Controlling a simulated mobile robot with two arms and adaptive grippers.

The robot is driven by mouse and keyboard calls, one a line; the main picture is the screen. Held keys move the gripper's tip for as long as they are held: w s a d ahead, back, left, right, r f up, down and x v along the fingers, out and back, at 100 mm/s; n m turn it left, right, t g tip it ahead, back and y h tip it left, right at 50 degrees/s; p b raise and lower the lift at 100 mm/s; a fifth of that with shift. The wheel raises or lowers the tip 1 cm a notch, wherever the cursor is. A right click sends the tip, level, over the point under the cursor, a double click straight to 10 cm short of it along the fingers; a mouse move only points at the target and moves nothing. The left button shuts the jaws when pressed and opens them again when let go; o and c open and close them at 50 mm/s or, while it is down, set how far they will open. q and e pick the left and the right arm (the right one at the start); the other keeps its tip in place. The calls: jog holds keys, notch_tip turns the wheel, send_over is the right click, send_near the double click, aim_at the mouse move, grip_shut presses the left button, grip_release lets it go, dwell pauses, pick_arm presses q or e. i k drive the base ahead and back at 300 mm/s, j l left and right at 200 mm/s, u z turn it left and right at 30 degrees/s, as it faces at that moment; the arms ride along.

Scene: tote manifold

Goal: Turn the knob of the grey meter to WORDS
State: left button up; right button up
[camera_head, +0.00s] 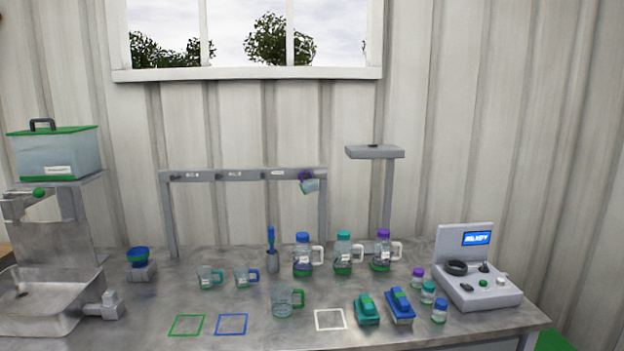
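The grey meter (455,285) stands at the right end of the bench. Its upright back panel carries a blue screen (476,238) with white text that looks like READY. On its sloped top are a round black ring-like part (457,268), a small dark pointer-shaped knob (467,287), a green button (483,283) and a pale button (501,281). The knob's labels and the mark it points at are too small to read. Neither of my grippers is in view.
Small capped jars (428,293) stand close left of the meter. Green and blue tools (400,306), lidded bottles (343,256) and glass mugs (284,304) stand further left. A metal rack (245,175) is behind, a sink (45,300) at far left. The bench's front right corner is clear.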

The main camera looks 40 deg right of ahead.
aim_at(485, 268)
jog(key=z, duration=2.4)
jog(key=i+l+u, duration=0.15)
jog(key=i+l, duration=0.2)
jog(key=i, duration=0.2)
jog(key=i+l+u, duration=0.15)
jog(key=i+l, duration=0.25)
jog(key=i, duration=0.15)
